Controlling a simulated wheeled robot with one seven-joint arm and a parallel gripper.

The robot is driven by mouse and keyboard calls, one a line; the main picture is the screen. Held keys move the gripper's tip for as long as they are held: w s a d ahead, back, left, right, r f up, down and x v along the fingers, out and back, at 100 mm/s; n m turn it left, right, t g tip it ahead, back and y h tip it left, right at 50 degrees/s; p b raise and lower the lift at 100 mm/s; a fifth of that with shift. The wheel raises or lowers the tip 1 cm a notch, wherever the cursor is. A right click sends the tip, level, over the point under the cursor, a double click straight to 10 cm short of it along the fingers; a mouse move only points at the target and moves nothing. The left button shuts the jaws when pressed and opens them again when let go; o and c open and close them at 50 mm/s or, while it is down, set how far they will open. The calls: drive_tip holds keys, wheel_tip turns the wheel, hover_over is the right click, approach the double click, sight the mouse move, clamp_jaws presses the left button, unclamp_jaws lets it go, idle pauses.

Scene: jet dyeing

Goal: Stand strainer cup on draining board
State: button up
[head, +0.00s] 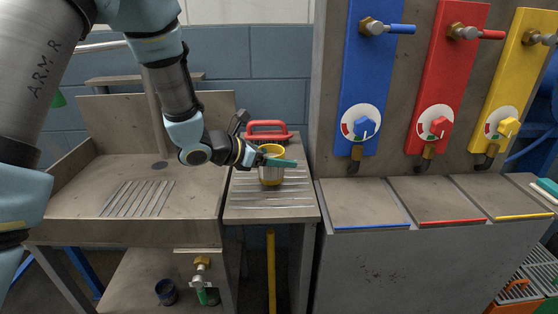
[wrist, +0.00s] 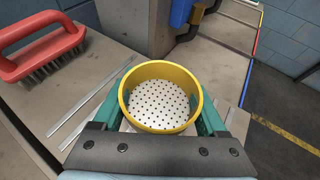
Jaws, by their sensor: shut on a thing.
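The strainer cup (wrist: 160,97) has a yellow rim and a white perforated bottom. My gripper (head: 270,161) is shut on it, with a green finger on each side of the cup in the wrist view. In the head view the cup (head: 270,175) is upright over the draining board (head: 270,214), a ribbed grey metal surface between the sink and the dye machine. I cannot tell whether its base touches the board. My fingers hide part of the cup's wall.
A red-handled brush (head: 267,131) lies at the back of the board, behind the cup; it also shows in the wrist view (wrist: 42,47). The sink (head: 140,200) is at left. The machine's blue panel (head: 366,80) rises at right. The board's front is clear.

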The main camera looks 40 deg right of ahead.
drive_tip(key=shift+f, duration=0.55)
drive_tip(key=shift+f, duration=0.2)
drive_tip(key=o, duration=1.5)
drive_tip(key=shift+r, duration=0.1)
drive_tip(key=shift+r, duration=0.15)
drive_tip(key=shift+w+a+r, duration=0.1)
drive_tip(key=shift+a, duration=0.2)
drive_tip(key=b+v, duration=0.2)
drive_tip(key=v, duration=0.9)
drive_tip(key=shift+a, duration=0.2)
